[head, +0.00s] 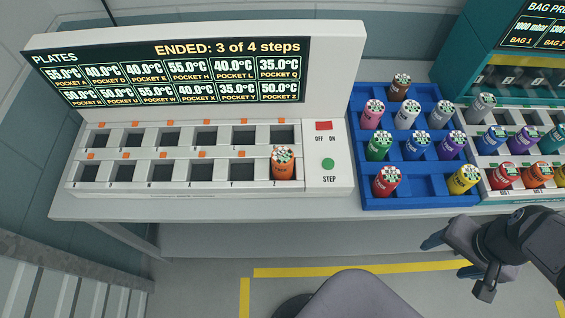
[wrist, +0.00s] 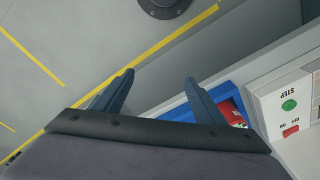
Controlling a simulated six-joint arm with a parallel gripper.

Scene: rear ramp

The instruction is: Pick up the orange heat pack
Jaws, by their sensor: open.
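An orange heat pack (head: 283,163) stands upright in pocket Z, at the front right of the white plate warmer (head: 130,199). A second orange cylinder (head: 537,175) stands in the white rack at the far right. My gripper (head: 447,258) is open and empty, in front of the bench and to the right of the pocket Z pack. The orange packs do not show in the wrist view.
A blue tray (head: 408,201) holding several coloured cylinders stands beside the warmer. The other warmer pockets look empty. The warmer's screen (head: 170,75) reads "ENDED: 3 of 4 steps". A green STEP button (head: 328,163) is right of pocket Z. A grey rounded object (head: 362,298) stands in front.

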